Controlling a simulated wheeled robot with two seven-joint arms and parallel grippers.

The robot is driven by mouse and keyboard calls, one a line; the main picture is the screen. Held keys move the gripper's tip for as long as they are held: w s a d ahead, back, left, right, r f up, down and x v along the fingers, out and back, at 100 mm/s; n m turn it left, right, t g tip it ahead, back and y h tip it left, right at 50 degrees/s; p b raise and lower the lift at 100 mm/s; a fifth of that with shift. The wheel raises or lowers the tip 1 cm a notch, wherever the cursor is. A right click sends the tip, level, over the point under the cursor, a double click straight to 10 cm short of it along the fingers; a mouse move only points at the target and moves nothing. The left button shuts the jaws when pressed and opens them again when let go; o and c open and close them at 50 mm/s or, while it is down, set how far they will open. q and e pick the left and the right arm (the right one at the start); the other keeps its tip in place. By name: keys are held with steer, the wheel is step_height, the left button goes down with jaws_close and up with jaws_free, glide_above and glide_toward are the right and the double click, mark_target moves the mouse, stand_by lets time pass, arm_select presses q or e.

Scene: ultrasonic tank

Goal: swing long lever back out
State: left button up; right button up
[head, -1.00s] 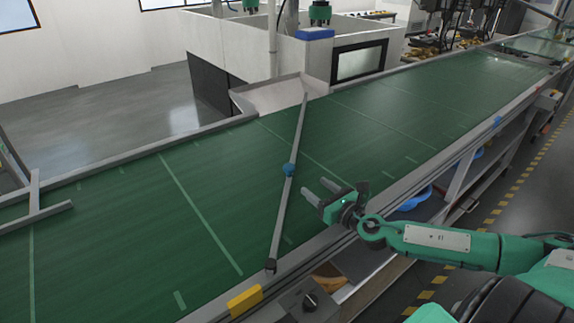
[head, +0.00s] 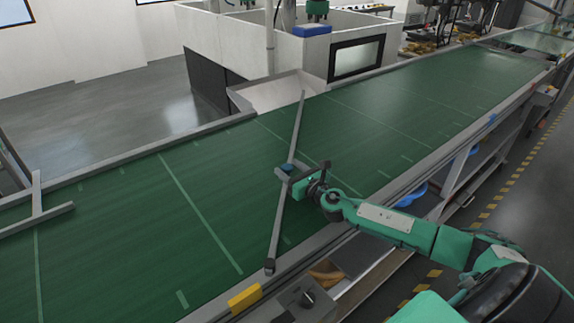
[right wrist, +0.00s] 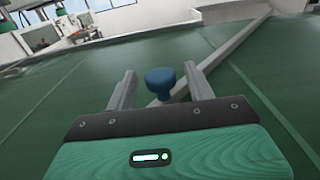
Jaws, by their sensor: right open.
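The long lever (head: 278,222) is a grey bar lying slantwise across the green belt, from a dark pivot end (head: 270,266) at the near edge to the grey chute at the far edge. A blue knob (head: 287,168) stands on its middle. My right gripper (head: 281,172) is at the knob, partly covering it in the head view. In the right wrist view the blue knob (right wrist: 160,82) stands between the two open fingers, toward their tips, with gaps on both sides. The lever bar (right wrist: 228,48) runs behind it. My left gripper is not in view.
A shorter grey bar (head: 50,215) lies over the belt at the far left. A yellow block (head: 244,298) and a black dial (head: 307,297) are at the near edge. The grey chute (head: 278,92) is at the far edge. The belt (head: 400,120) is clear to the right.

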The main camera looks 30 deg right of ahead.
steer(key=shift+w+a, duration=0.1)
steer(key=shift+w, duration=0.8)
jaws_close()
